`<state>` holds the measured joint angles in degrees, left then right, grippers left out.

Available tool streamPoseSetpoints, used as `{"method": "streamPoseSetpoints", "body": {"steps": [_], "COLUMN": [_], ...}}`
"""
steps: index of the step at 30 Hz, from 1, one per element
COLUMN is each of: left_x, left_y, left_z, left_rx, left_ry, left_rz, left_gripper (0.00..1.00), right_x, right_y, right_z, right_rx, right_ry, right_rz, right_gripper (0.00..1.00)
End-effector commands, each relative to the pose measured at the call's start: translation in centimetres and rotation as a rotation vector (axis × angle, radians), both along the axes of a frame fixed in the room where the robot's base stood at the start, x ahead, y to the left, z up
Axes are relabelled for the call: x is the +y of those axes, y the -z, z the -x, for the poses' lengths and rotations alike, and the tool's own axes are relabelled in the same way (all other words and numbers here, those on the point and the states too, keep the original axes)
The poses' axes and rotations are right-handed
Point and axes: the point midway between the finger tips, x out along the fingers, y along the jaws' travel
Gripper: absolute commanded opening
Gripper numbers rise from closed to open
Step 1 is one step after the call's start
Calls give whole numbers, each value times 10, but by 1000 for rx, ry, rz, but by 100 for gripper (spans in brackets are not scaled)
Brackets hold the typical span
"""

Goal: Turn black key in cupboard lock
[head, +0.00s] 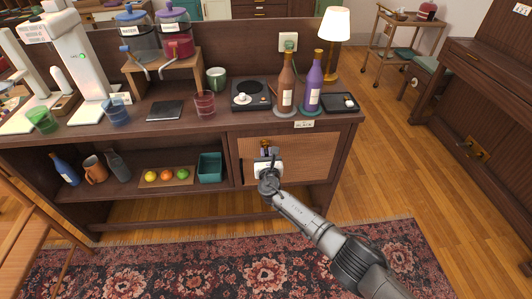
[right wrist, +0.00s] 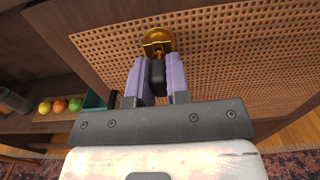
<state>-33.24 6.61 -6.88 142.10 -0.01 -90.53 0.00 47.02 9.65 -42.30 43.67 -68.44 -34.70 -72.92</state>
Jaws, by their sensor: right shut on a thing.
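The cupboard (head: 310,160) has a woven cane door at the right end of the sideboard, and the door looks closed. A brass lock (right wrist: 158,40) sits on the door near its top left; in the head view the brass (head: 265,145) shows just past my gripper. My right gripper (head: 265,156) is at the lock. In the right wrist view its two purple-grey fingers (right wrist: 160,75) are shut on the black key (right wrist: 158,74), directly in front of the brass lock. How deep the key sits in the lock is hidden. My left gripper is not in view.
Above the door, a label (head: 304,124) is on the sideboard's front edge, with two bottles (head: 314,85) and a black tray (head: 341,103) on top. Left of the door, the open shelf holds a teal bin (head: 210,168) and fruit. A patterned rug (head: 240,265) lies in front.

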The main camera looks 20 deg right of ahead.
Motion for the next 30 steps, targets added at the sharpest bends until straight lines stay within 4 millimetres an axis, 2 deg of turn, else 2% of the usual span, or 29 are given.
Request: {"method": "streamPoseSetpoints", "body": {"steps": [1,5,6,15,20,27,30], "left_x": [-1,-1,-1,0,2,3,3], "left_y": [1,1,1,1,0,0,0], "left_z": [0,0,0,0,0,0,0], "left_rx": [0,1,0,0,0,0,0], "left_ry": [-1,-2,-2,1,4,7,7], "left_rz": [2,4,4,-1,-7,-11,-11], "left_gripper": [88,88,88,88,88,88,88], "right_x": [-3,-3,-4,-2,-1,-1,-1], "right_y": [9,9,9,4,3,2,2], "right_z": [2,2,2,1,1,0,0], "right_rx": [14,14,14,6,4,3,2], "right_ry": [5,5,5,3,2,1,1], "right_rz": [2,1,1,0,-1,-1,0], "right_gripper": [0,0,17,46,46,67,67]}}
